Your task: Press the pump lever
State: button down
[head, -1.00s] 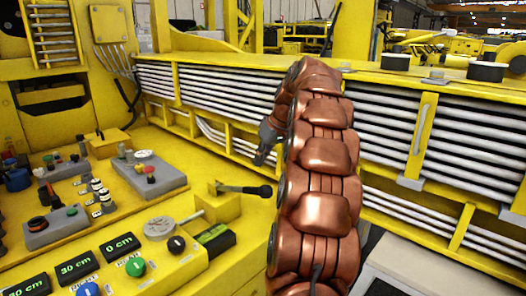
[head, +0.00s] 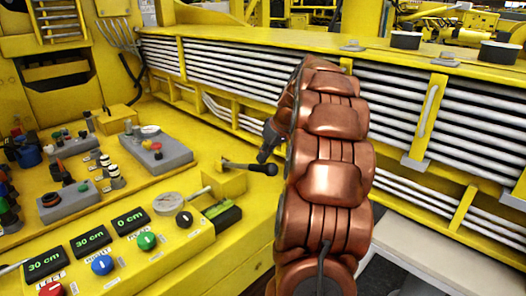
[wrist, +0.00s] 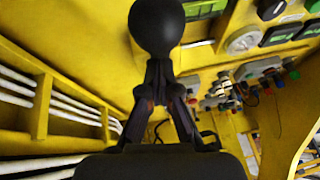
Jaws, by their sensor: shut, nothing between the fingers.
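The pump lever is a dark rod with a black ball knob (head: 270,169), sticking out to the right from a yellow block (head: 222,184) on the control panel. In the wrist view the black knob (wrist: 157,27) looms large just beyond my fingertips. My gripper (head: 263,157) is just above the knob in the head view, partly hidden behind my copper-coloured arm. In the wrist view my gripper (wrist: 157,72) has its fingertips together, with nothing between them. I cannot tell whether the fingertips touch the knob.
The yellow panel carries buttons, a round gauge (head: 168,204) and green digital displays (head: 131,221) to the left of the lever. Behind is a yellow wall with rows of white pipes (head: 240,112). Grey switch boxes (head: 153,155) stand further back on the panel.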

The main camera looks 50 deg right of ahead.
aim_at(268, 171)
jog(key=shift+f, duration=0.15)
jog(key=f+b, duration=0.1)
jog(key=b, duration=0.2)
jog(key=s+f+t+b, duration=0.1)
jog(key=f+b, duration=0.1)
jog(key=b, duration=0.1)
jog(key=s+f+t+b, duration=0.1)
jog(key=b, duration=0.2)
jog(key=shift+f, duration=0.2)
notch_tip(268, 171, down, 7)
jog(key=s+t+b, duration=0.1)
jog(key=t+b, duration=0.2)
jog(key=b, duration=0.9)
jog(key=shift+s+a, duration=0.15)
jog(key=shift+a, duration=0.05)
jog(key=shift+a+f, duration=0.1)
jog(key=shift+f, duration=0.15)
jog(key=s+d+r, duration=0.2)
jog(key=s+r, duration=0.6)
jog(key=r, duration=0.4)
jog(key=shift+d+t, duration=0.25)
jog(key=shift+t, duration=0.05)
